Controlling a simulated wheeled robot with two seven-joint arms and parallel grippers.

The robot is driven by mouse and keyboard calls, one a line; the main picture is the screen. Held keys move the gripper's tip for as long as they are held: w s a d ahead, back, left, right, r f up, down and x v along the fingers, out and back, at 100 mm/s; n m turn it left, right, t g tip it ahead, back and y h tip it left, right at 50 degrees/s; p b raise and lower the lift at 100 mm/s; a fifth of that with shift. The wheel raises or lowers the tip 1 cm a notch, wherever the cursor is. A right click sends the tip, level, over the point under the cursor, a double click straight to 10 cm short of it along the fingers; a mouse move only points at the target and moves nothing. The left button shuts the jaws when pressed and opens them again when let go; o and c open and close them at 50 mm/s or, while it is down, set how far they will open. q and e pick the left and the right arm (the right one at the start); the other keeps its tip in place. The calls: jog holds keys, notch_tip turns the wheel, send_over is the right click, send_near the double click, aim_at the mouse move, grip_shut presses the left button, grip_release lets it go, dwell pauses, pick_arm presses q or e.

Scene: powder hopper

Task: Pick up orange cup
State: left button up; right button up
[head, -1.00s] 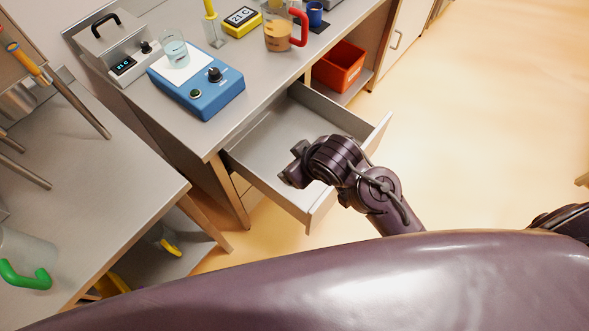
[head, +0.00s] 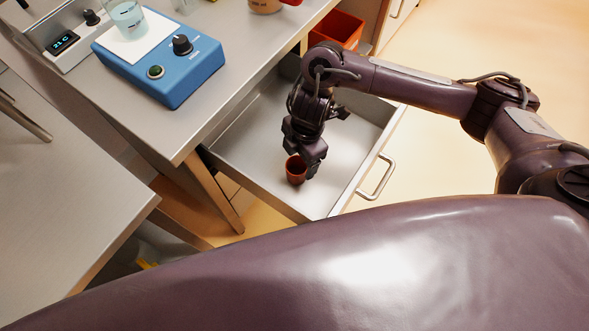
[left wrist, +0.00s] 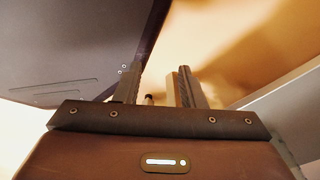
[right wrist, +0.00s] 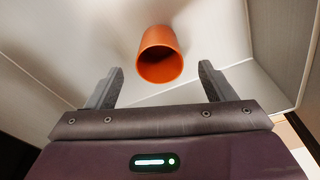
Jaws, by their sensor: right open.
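The orange cup (head: 296,170) stands in the open drawer (head: 245,150), near its front left part. In the right wrist view the cup (right wrist: 160,55) shows its open mouth, just beyond and between the fingertips. My right gripper (head: 307,166) points down into the drawer beside the cup, its fingers apart and empty. Its two fingers also show in the right wrist view (right wrist: 160,78). My left gripper (left wrist: 158,78) shows only in the left wrist view, with a gap between its fingers and nothing held.
The drawer's walls and its front with a handle (head: 377,177) surround the right gripper. The bench above holds a blue stirrer (head: 170,75) with a beaker (head: 127,18). A red-orange bin (head: 337,30) sits behind the drawer. The drawer floor around the cup is clear.

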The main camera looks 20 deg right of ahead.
aim_at(296, 171)
jog(key=f, duration=0.2)
jog(key=f+b, duration=0.1)
jog(key=f, duration=0.1)
jog(key=f+b, duration=0.1)
jog(key=f, duration=0.1)
jog(key=shift+s+a+f, duration=0.15)
jog(key=shift+a+f, duration=0.2)
jog(key=shift+a+f+b, duration=0.1)
jog(key=shift+f+b, duration=0.25)
jog(key=shift+f, duration=0.1)
pick_arm(q)
jog(key=f, duration=0.3)
jog(key=shift+s, duration=0.35)
pick_arm(e)
jog(key=c, duration=1)
jog(key=shift+c, duration=0.2)
jog(key=shift+r, duration=0.1)
